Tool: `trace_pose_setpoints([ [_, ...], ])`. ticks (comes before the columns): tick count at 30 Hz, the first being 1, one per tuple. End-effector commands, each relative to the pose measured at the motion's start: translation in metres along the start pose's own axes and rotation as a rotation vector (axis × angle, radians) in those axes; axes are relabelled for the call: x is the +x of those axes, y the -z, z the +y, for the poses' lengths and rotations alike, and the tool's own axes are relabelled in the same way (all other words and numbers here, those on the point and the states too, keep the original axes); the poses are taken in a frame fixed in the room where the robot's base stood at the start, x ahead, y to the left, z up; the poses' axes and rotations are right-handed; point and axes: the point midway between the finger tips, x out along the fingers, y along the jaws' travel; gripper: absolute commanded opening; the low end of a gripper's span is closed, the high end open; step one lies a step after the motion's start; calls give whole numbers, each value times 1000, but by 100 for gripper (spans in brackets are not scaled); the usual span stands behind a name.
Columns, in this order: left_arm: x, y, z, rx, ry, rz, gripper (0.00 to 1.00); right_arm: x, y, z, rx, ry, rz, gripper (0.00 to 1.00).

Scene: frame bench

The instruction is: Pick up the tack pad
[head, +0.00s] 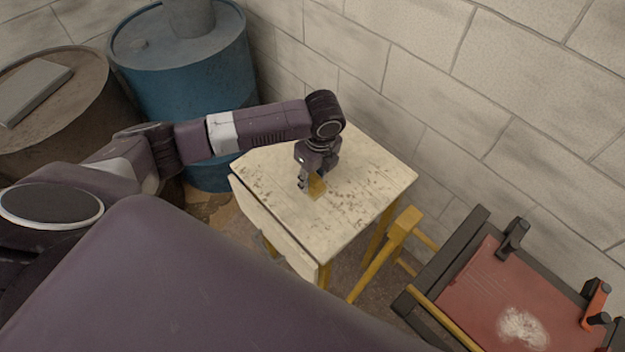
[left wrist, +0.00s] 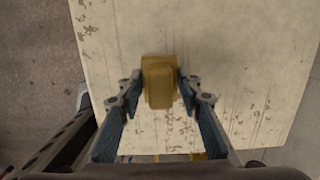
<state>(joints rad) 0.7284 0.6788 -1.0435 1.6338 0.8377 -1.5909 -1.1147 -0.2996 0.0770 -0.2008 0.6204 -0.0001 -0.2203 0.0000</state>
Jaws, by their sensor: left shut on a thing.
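The tack pad (head: 317,187) is a small yellow-brown block over the worn cream table (head: 375,175). In the left wrist view, the tack pad (left wrist: 159,82) sits between the two fingertips. My left gripper (head: 309,181) points down at the table top and is shut on the pad. Its fingers also show in the left wrist view (left wrist: 160,92), one on each side of the pad. The gripper hides part of the pad in the head view. I cannot tell whether the pad touches the table. My right gripper is not in view.
A blue drum (head: 190,75) and a brown drum (head: 75,110) with a flat grey block (head: 35,88) stand at left. A block wall (head: 420,75) runs behind. A yellow wooden stand (head: 400,225) and a black frame with a red panel (head: 500,290) are at right. The table top around the pad is clear.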

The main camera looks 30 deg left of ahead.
Motion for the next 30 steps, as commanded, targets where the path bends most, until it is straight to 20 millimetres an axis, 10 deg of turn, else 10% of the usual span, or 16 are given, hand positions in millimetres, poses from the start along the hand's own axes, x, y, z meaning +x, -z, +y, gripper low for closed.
trace_pose_setpoints([
  [30, -191, -24, -1, 0, 2, -1, 8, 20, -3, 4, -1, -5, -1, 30],
])
